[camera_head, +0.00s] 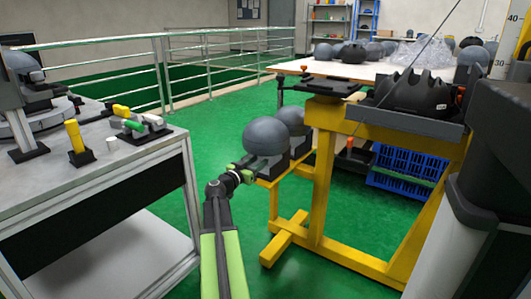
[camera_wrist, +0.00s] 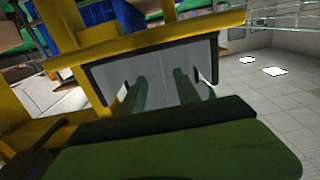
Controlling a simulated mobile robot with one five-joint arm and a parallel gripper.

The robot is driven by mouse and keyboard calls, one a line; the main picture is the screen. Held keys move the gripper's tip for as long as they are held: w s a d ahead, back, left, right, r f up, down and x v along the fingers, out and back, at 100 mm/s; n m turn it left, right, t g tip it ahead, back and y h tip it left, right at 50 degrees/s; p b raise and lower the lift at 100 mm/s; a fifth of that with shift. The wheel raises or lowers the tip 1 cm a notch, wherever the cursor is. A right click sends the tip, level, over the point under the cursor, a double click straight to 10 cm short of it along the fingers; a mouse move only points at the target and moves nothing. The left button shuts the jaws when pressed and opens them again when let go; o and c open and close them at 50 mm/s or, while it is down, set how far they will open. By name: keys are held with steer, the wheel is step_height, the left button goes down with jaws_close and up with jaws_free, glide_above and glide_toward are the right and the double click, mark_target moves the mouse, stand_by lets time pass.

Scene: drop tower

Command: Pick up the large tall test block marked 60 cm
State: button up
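I cannot read a 60 cm mark anywhere, so I cannot tell which thing is the large tall test block. Grey domed forms (camera_head: 267,137) on square bases stand on a low yellow shelf in the head view. My gripper (camera_head: 249,166) is close to the base of the nearer form; whether they touch is unclear. In the wrist view, two dark green fingers (camera_wrist: 162,88) appear apart, with a dark-edged grey surface (camera_wrist: 118,72) beyond them. My gripper looks open, with nothing visible between the fingers.
A yellow frame (camera_head: 321,190) stands right of my arm, with a black ribbed form (camera_head: 415,92) on top and a blue crate (camera_head: 408,172) behind. A grey bench (camera_head: 110,172) with a yellow block (camera_head: 75,137) stands left. Green floor between is clear.

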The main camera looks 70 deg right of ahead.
steer(key=shift+x, duration=3)
steer(key=shift+a, duration=0.1)
jaws_close()
